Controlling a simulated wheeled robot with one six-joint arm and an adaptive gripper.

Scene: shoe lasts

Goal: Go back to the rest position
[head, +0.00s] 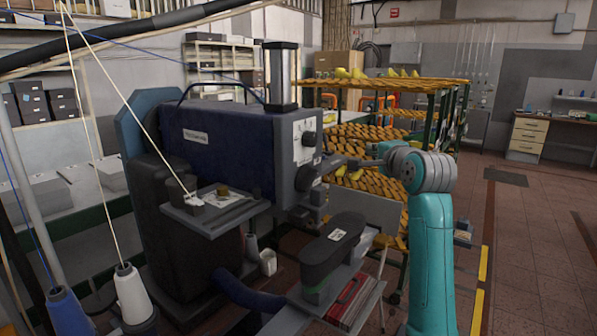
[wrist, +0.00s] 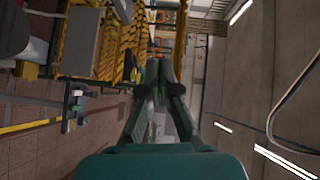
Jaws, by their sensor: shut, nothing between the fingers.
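My gripper (head: 352,163) is at the end of my teal arm, right of the blue sewing machine in the head view. Its fingers point left and overlap the rack behind in the picture. In the wrist view the two dark fingers of my gripper (wrist: 166,66) come together at the tips, with nothing between them. Yellow shoe lasts (head: 345,73) stand on the top shelf of the rack (head: 432,84). In the wrist view the rack appears sideways at the upper left.
The large blue machine (head: 215,140) fills the left and middle, with a dark pad (head: 333,247) on its front arm. Thread cones (head: 132,290) stand at the lower left. A workbench with drawers (head: 527,137) is at the back right. The tiled floor at the right is mostly clear.

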